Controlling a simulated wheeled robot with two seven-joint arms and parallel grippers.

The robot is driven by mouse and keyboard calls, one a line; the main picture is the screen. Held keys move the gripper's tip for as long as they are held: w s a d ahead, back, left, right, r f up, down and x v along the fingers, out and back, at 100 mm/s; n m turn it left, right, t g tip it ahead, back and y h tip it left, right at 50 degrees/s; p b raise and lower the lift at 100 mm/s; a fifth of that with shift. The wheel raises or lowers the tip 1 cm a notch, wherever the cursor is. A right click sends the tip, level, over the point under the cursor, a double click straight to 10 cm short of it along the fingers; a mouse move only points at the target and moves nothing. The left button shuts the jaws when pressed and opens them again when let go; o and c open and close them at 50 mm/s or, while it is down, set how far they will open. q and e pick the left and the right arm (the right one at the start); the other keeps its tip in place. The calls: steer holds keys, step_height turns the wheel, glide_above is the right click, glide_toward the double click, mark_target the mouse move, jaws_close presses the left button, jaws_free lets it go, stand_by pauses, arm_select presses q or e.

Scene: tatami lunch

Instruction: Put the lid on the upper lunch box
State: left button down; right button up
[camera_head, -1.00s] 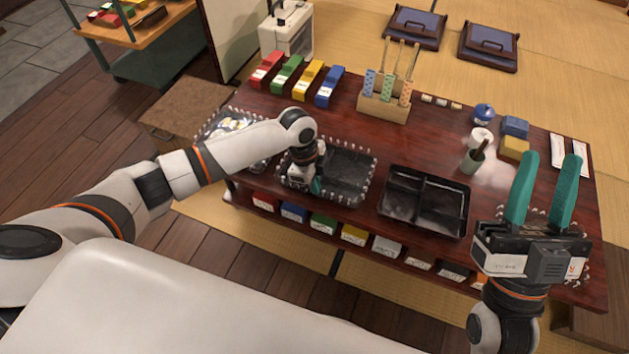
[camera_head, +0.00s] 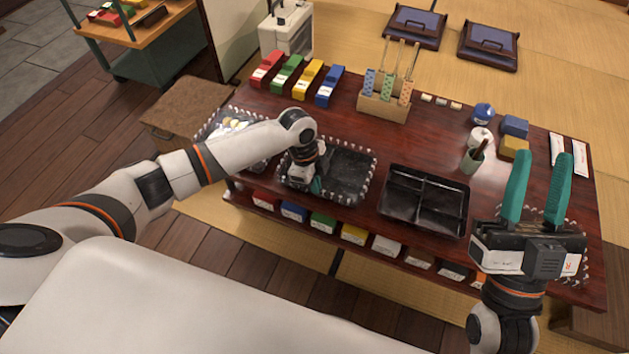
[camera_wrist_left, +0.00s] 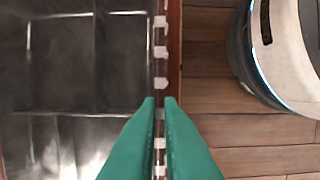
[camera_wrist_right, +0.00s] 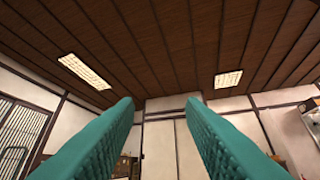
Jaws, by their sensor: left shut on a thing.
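My left gripper (camera_head: 316,186) reaches down at the front left of the middle black lunch box (camera_head: 345,180). White clips line this box's edge, consistent with a clear lid. In the left wrist view the green fingers (camera_wrist_left: 159,102) are shut at the row of clips (camera_wrist_left: 160,52), on the lid's edge. The box's dividers (camera_wrist_left: 95,60) show beside them. I cannot tell whether a gap lies between lid and box. My right gripper (camera_head: 540,165) is open and empty, fingers pointing up. Its wrist view shows the fingers (camera_wrist_right: 160,110) apart against the ceiling.
An open, divided black box (camera_head: 425,200) stands to the right. Another clip-edged box (camera_head: 205,128) with food is at the left, partly behind my arm. Coloured blocks (camera_head: 297,77), a wooden utensil holder (camera_head: 384,107) and a cup (camera_head: 472,160) stand further back on the table.

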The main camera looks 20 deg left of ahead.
arm_select(q)
steer(key=shift+f, duration=0.1)
arm_select(e)
steer(key=shift+w+f+g+h, duration=0.4)
steer(key=shift+w+f, duration=0.05)
stand_by(0.4)
arm_select(q)
steer(key=c, duration=0.9)
jaws_free()
steer(key=shift+c, duration=0.2)
arm_select(e)
steer(key=shift+y, duration=0.3)
